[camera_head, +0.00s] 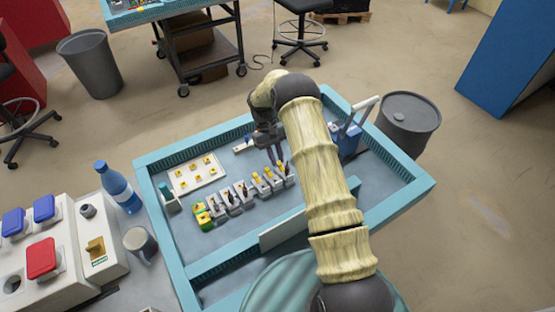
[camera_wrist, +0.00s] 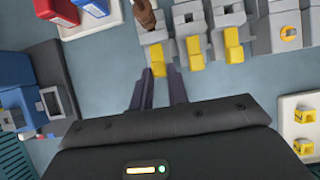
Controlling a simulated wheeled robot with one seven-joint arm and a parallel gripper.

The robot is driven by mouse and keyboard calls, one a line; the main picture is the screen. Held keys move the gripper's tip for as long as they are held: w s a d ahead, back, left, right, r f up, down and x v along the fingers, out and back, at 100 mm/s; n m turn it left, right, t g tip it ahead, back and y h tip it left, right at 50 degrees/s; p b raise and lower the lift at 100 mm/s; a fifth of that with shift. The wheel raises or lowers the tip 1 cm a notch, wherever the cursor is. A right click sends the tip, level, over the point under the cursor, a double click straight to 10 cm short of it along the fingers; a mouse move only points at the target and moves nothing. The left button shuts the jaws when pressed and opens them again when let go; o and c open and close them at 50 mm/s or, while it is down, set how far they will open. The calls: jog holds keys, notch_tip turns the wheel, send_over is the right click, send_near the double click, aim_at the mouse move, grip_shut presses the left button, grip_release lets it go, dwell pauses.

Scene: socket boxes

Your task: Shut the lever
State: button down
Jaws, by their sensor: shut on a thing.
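A row of grey lever connectors stands on the tray; in the wrist view, yellow levers show on several of them, including the end lever (camera_wrist: 157,69), a middle lever (camera_wrist: 194,47) and a lever further right (camera_wrist: 233,45). My gripper (camera_wrist: 158,78) has its two dark fingers on either side of the end yellow lever, shut on it. In the head view my gripper (camera_head: 276,160) reaches down at the right end of the connector row (camera_head: 237,199). The fingers partly hide the lever there, and its exact angle is hard to tell.
The connectors sit in a blue-rimmed tray table (camera_head: 150,190). A white plate with yellow pieces (camera_head: 210,167) lies behind the row. A blue device (camera_head: 349,141) stands right of my arm. A blue bottle (camera_head: 117,186) and a grey cup (camera_head: 139,241) stand at left.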

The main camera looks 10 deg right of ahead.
jog(key=shift+w+f+g+b, duration=0.2)
jog(key=shift+f+g+b, duration=0.3)
jog(key=shift+g+b, duration=0.3)
jog(key=shift+h+b, duration=0.3)
jog(key=shift+b, duration=0.1)
jog(key=c, duration=1.4)
grip_release()
jog(key=shift+o, duration=0.2)
jog(key=shift+w+r, duration=0.1)
jog(key=shift+r, duration=0.05)
